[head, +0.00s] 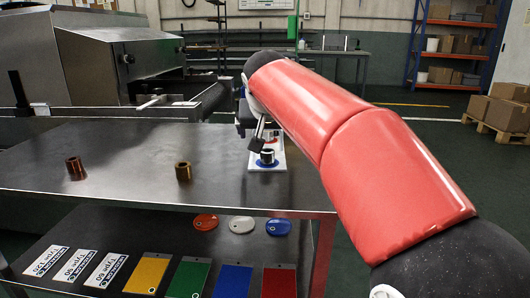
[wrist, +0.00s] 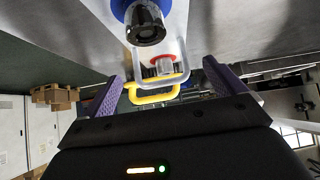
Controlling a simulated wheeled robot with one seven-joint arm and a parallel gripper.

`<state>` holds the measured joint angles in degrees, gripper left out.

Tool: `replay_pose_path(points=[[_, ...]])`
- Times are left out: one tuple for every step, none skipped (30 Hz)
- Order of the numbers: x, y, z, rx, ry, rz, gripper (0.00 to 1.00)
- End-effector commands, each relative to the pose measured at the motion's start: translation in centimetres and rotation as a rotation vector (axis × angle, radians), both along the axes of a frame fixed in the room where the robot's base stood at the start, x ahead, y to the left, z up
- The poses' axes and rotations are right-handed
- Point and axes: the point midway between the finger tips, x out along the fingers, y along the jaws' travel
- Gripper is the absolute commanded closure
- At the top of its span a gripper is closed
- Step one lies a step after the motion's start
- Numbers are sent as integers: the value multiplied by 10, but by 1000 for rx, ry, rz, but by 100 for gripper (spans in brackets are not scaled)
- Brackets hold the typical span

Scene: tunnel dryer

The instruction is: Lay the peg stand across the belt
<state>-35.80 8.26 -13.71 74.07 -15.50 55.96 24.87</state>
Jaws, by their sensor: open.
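The peg stand is a white base (head: 279,162) lying near the right edge of the steel table, with a blue-ringed peg and a red-ringed peg on it. The wrist view shows its dark-topped blue-ringed peg (wrist: 148,22), its red-ringed peg (wrist: 164,66) and a yellow loop (wrist: 155,96) at the near end. My gripper (wrist: 160,74) is open, its purple fingers on either side of the stand's yellow-loop end. I cannot tell whether they touch it. In the head view my arm partly hides gripper and stand. The belt (head: 212,92) runs from the machine behind the table.
Two copper-coloured bushings (head: 75,168) (head: 183,170) stand on the table (head: 125,150), with bare steel around them. The shelf below holds coloured plates (head: 188,280), white Type cards (head: 75,264) and several discs (head: 242,225). The steel machine (head: 90,60) blocks the back left.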

Motion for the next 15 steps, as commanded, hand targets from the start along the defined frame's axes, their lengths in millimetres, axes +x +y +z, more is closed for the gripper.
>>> replay_pose_path(points=[[5, 0, -5, -1, 2, -1, 5], [9, 0, -8, -2, 2, -1, 5], [13, 0, -11, -3, 3, -1, 5], [17, 0, -14, -2, 4, -2, 5], [21, 0, -18, -2, 4, -1, 5], [26, 0, -22, -2, 3, -1, 5], [28, 0, -25, -2, 3, -1, 5], [31, 0, -27, -2, 3, -1, 5], [33, 1, -29, -1, 2, 0, 5], [34, 1, -30, -1, 1, 0, 5], [35, 1, -30, -1, 0, 1, 5], [35, 1, -30, -1, 0, 1, 5], [35, 1, -30, 0, 0, 1, 5], [34, 1, -30, 0, 0, 1, 5], [34, 1, -30, 0, 0, 1, 5]])
